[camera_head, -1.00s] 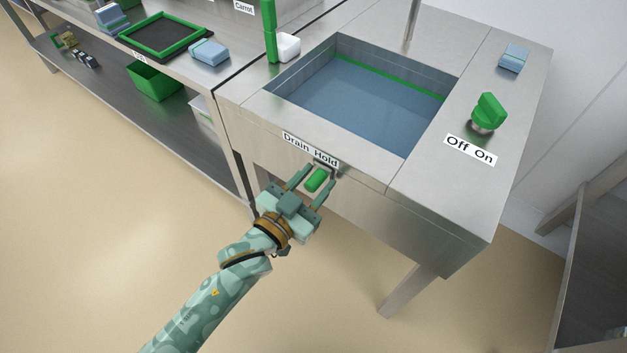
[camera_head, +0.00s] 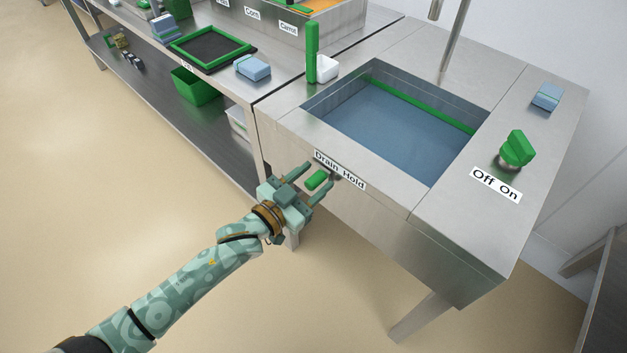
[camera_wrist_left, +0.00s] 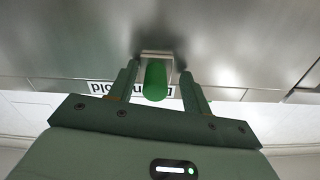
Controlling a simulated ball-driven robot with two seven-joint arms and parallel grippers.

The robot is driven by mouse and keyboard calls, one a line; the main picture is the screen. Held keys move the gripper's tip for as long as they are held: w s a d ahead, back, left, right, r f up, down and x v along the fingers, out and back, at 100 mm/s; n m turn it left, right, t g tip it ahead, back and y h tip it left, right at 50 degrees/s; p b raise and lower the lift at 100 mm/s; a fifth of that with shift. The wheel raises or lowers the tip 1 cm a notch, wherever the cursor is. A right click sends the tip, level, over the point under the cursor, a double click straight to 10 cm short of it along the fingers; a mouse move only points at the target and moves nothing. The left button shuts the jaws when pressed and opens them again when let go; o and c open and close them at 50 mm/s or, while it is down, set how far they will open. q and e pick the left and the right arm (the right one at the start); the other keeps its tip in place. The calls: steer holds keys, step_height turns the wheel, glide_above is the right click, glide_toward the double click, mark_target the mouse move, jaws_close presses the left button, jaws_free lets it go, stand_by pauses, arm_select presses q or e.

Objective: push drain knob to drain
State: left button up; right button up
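The green drain knob (camera_head: 316,179) sticks out from the front of the steel sink, just below the "Drain Hold" label (camera_head: 340,170). In the left wrist view the knob (camera_wrist_left: 155,80) sits between my fingers, with a visible gap on each side. My left gripper (camera_head: 317,181) is open, one finger on either side of the knob. The label is upside down in the left wrist view and partly hidden by the fingers and knob. The sink basin (camera_head: 319,104) holds blue water. My right gripper is not in view.
A green faucet knob (camera_head: 516,150) with an "Off On" label (camera_head: 496,184) and a blue sponge (camera_head: 547,97) are on the right counter. Left is a table with a lower shelf. The floor in front is clear.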

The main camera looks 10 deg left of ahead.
arm_select(q)
steer(key=shift+a+f, duration=0.1)
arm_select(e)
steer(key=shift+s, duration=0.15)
arm_select(q)
steer(key=shift+s+a, duration=0.1)
steer(key=shift+s, duration=0.1)
steer(key=p+v, duration=0.5)
steer(key=v, duration=1)
steer(key=shift+s+p, duration=0.35)
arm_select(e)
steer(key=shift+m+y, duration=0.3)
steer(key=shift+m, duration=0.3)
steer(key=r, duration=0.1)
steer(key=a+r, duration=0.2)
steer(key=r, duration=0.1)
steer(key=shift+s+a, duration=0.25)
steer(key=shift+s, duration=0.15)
arm_select(q)
steer(key=shift+a, duration=0.15)
